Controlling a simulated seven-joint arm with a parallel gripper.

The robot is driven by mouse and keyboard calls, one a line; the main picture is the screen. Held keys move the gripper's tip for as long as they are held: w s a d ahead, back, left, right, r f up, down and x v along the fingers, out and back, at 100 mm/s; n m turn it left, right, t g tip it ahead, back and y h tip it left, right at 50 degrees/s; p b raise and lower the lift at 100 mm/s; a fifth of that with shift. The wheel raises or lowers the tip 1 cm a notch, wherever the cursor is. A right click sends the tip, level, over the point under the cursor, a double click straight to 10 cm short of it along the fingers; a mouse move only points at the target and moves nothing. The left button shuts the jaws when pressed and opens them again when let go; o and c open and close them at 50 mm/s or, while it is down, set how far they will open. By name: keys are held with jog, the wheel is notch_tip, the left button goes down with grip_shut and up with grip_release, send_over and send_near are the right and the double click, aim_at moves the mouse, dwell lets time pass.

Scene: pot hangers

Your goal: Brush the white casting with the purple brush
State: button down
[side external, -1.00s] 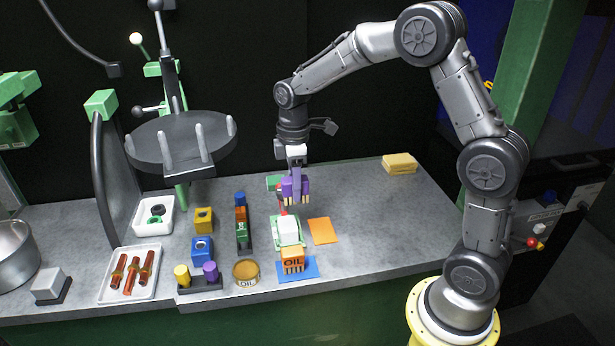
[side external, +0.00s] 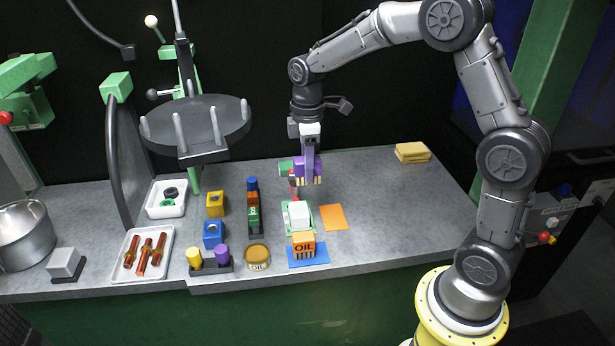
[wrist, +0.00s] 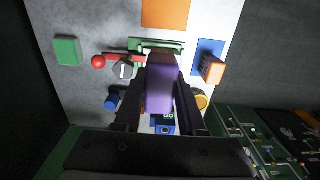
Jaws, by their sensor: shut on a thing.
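My gripper (side external: 307,150) is shut on the purple brush (side external: 308,165), whose pale bristles point down. The brush is upright above and slightly behind the white casting (side external: 300,217), with a gap between them in the side view. The white casting is a block in a green vise (side external: 286,218) with a red-knobbed handle (side external: 293,180). In the wrist view the purple brush (wrist: 160,85) lies between the two dark fingers.
An orange pad (side external: 333,217) lies right of the vise. A narrow rack with blocks (side external: 253,205) is at left. The bench's right side is mostly clear, with yellow sponges (side external: 412,152) at the back.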

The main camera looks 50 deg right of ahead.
jog(key=shift+f, duration=3.25)
jog(key=shift+w+a+f, duration=0.4)
jog(key=shift+f, duration=0.3)
jog(key=shift+w+a, duration=1.25)
jog(key=shift+a, duration=0.05)
jog(key=s+d, duration=0.3)
jog(key=shift+s+d, duration=0.25)
jog(key=shift+s, duration=0.05)
jog(key=w+a, duration=0.3)
jog(key=shift+w+a, duration=0.2)
jog(key=shift+w, duration=0.05)
jog(key=shift+s+d, duration=1.65)
jog(key=shift+w+a, duration=0.25)
jog(key=shift+a, duration=0.6)
jog(key=shift+w+a, duration=0.2)
jog(key=shift+a, duration=0.65)
jog(key=shift+w+a, duration=0.25)
jog(key=shift+a, duration=0.6)
jog(key=shift+s+d, duration=1.6)
jog(key=shift+w+a+r, duration=0.1)
jog(key=shift+w+a, duration=1.55)
jog(key=shift+w, duration=0.05)
notch_tip(320, 180, up, 8)
jog(key=shift+r, duration=0.15)
jog(key=shift+s, duration=0.1)
